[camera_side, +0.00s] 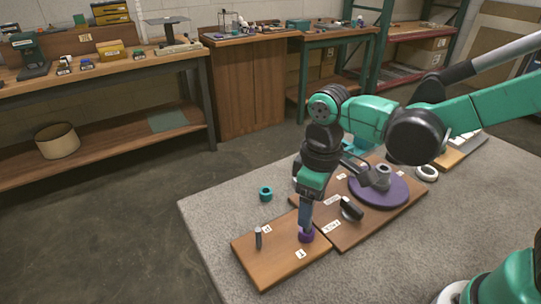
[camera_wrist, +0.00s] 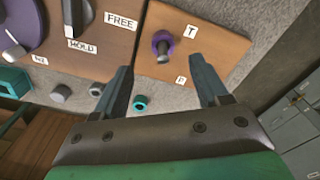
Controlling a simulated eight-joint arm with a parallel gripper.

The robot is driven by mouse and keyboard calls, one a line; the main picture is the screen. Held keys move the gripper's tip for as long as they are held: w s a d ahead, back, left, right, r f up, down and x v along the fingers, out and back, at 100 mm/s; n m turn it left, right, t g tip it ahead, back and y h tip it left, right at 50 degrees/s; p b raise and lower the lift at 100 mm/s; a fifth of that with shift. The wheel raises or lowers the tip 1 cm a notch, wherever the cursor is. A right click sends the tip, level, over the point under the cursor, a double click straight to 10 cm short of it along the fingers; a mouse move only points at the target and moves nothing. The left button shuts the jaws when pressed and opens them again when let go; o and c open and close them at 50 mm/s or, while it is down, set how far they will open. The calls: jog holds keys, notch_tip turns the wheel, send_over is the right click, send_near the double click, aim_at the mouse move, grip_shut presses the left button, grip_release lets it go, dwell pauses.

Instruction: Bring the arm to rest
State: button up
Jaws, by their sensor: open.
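My gripper (camera_side: 305,222) points down over a small wooden board (camera_side: 262,272). In the wrist view its two fingers (camera_wrist: 160,64) are spread apart with nothing held between them. A purple ring (camera_side: 306,236) sits on the board just under the fingers in the side view. The wrist view shows this ring (camera_wrist: 156,37) around a grey post (camera_wrist: 163,52), ahead of the fingertips. A dark upright peg (camera_side: 258,239) stands on the same board to the left. Whether a finger touches the purple ring is unclear.
A larger board carries a purple disc (camera_side: 398,192) with a grey piece and a black knob (camera_side: 351,208) by HOLD and FREE labels (camera_wrist: 122,21). The table's left front is clear.

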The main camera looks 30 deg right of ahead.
jog(key=s+d+r+m+t, duration=0.1)
jog(key=d+r+m+t, duration=0.4)
jog(key=d+r+t, duration=0.1)
jog(key=shift+s+d+m+t, duration=0.2)
jog(key=shift+d+m+t, duration=0.25)
jog(key=shift+d, duration=0.9)
